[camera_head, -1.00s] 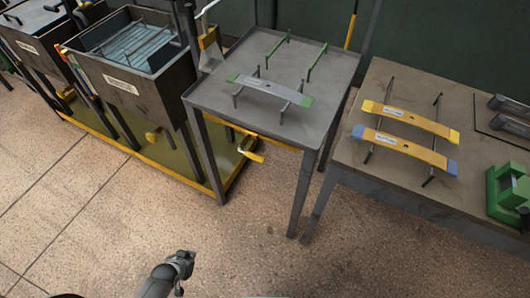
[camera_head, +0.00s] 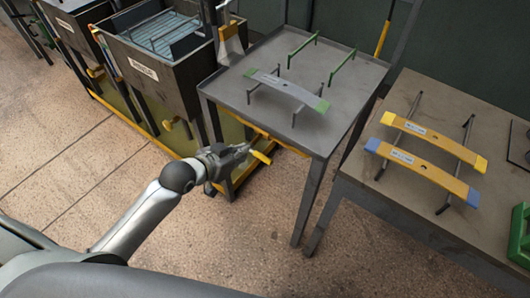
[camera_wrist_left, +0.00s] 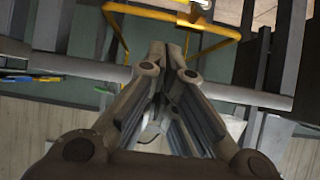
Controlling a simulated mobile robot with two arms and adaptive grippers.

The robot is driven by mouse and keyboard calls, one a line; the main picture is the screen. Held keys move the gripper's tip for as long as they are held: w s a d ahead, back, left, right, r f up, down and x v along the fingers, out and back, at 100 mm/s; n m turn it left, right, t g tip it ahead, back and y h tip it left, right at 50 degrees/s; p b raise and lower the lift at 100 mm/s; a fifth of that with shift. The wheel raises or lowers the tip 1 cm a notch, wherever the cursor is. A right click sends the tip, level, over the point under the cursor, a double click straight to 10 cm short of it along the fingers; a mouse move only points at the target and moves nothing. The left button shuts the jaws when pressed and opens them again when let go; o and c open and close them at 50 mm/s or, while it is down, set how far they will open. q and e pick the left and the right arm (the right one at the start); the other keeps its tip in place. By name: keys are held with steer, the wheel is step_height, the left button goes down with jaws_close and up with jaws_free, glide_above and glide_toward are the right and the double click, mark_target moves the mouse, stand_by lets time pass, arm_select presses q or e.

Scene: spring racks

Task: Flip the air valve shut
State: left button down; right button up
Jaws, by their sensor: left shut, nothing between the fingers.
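The air valve shows as a yellow lever (camera_head: 261,157) low under the front edge of the grey metal table, by a yellow pipe. It points down and to the right. My left gripper (camera_head: 243,151) is just left of the lever, overlapping its near end in the head view; I cannot tell whether they touch. In the left wrist view the gripper's fingers (camera_wrist_left: 172,48) are together and empty. A yellow bar (camera_wrist_left: 180,18) curves beyond their tips there; I cannot tell if it is part of the valve. The valve body is hidden behind the gripper. My right gripper is not in view.
The grey table (camera_head: 240,98) bears a grey leaf spring (camera_head: 285,86) with green ends on a rack. A right-hand table (camera_head: 350,168) bears two yellow springs. A labelled tank (camera_head: 165,92) stands left. Table legs flank the lever; the floor in front is clear.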

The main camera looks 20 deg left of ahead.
arm_select(q)
steer(key=shift+f, duration=0.1)
glide_above(259, 154)
steer(key=s, duration=0.2)
step_height(259, 154, down, 6)
steer(key=shift+d+f, duration=0.25)
steer(key=shift+f, duration=0.6)
steer(key=shift+d+f, duration=0.2)
steer(key=shift+f, duration=0.65)
steer(key=shift+f, duration=0.15)
